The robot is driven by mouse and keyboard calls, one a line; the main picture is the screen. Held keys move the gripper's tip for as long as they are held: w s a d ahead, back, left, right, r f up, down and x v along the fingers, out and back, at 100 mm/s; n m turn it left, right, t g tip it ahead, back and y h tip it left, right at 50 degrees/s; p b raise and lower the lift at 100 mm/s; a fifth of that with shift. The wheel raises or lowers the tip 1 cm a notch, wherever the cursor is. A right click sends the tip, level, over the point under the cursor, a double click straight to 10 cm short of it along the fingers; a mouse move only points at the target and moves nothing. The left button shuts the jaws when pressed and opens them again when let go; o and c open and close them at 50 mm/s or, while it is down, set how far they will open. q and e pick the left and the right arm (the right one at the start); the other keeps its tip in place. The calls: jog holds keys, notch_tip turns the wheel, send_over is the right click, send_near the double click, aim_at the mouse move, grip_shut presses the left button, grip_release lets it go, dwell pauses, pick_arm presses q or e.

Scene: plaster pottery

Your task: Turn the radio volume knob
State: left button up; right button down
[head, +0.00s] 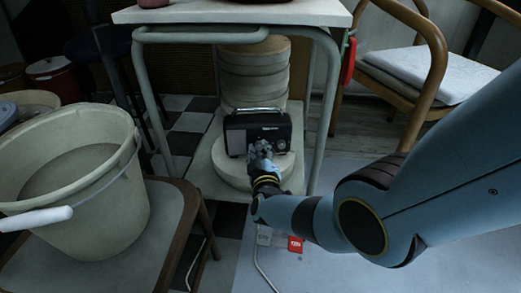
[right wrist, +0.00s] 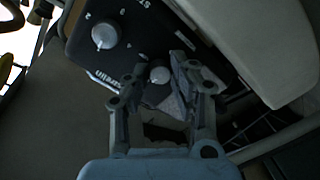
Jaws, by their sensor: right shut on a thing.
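A small black radio (head: 236,138) with a carry handle stands on a round plaster slab (head: 226,171) on the cart's lower shelf. My right gripper (head: 260,150) reaches to the radio's front and covers part of it. In the right wrist view, the radio face (right wrist: 125,18) shows a larger pale knob (right wrist: 104,35) and a smaller pale knob (right wrist: 160,75). The right gripper's fingers (right wrist: 158,80) are closed around the smaller knob; the larger one is clear of them. I cannot read which knob is for volume. My left gripper is not in view.
A metal cart (head: 144,75) with a pale top frames the radio, its legs on both sides. A stack of round plaster slabs (head: 255,75) stands behind it. A bucket (head: 85,205) on a stool is at left, a wooden chair (head: 430,75) at right.

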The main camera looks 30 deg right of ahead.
jog(key=shift+n, duration=0.6)
jog(key=c, duration=1.1)
grip_release()
jog(key=shift+s+a+f, duration=0.1)
jog(key=shift+s+a, duration=0.2)
jog(key=shift+s, duration=0.25)
jog(key=v, duration=1)
jog(key=shift+s+a, duration=0.25)
jog(key=shift+s, duration=0.1)
